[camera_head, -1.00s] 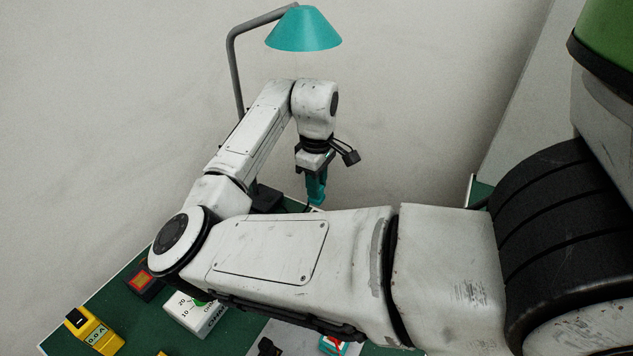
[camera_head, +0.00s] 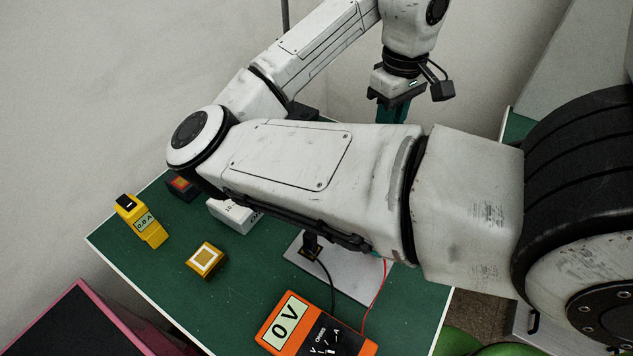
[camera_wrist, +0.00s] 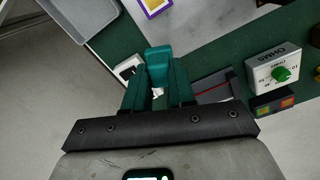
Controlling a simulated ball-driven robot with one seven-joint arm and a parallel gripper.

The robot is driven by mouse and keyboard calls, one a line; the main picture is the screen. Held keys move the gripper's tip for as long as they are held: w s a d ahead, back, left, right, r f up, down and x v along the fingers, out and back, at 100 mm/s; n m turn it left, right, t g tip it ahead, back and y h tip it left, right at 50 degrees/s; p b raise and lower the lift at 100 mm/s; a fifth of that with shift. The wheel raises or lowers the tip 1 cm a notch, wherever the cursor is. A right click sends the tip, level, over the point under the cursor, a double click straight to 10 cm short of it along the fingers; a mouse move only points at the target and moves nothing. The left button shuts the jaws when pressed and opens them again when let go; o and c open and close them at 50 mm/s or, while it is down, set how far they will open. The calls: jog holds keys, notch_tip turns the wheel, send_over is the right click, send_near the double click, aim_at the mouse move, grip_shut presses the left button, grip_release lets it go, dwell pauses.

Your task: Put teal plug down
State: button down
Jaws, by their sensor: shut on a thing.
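My gripper (camera_wrist: 158,88) is shut on the teal plug (camera_wrist: 158,62), which shows between and just beyond its teal fingers in the wrist view. In the head view my gripper (camera_head: 391,108) points down behind my forearm. Its fingertips and the plug are hidden there by the arm. In the wrist view the plug is above the green table (camera_wrist: 210,62), seen from above; I cannot tell the exact height.
On the green table (camera_head: 180,275) are a yellow ammeter (camera_head: 146,226), a yellow square-topped block (camera_head: 205,260), a white ohms box (camera_wrist: 275,72) with a green knob, a red-and-yellow button box (camera_head: 182,187), and an orange voltmeter (camera_head: 300,325). A grey tray (camera_wrist: 80,18) shows upper left.

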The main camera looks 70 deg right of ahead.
jog(key=shift+s+a+f, duration=0.1)
jog(key=shift+a, duration=0.4)
jog(key=shift+w+f, duration=0.1)
jog(key=shift+w, duration=0.2)
jog(key=w+d+f, duration=0.1)
jog(key=w+f, duration=0.3)
jog(key=w+d+f+b, duration=0.1)
jog(key=w+d+f, duration=0.1)
jog(key=w+f, duration=0.2)
jog(key=w+d+f, duration=0.1)
jog(key=w+f, duration=0.2)
jog(key=w, duration=0.1)
jog(key=shift+w+d+f, duration=0.1)
jog(key=shift+d+f, duration=0.3)
jog(key=shift+f, duration=0.35)
jog(key=shift+f, duration=0.4)
jog(key=shift+f, duration=0.2)
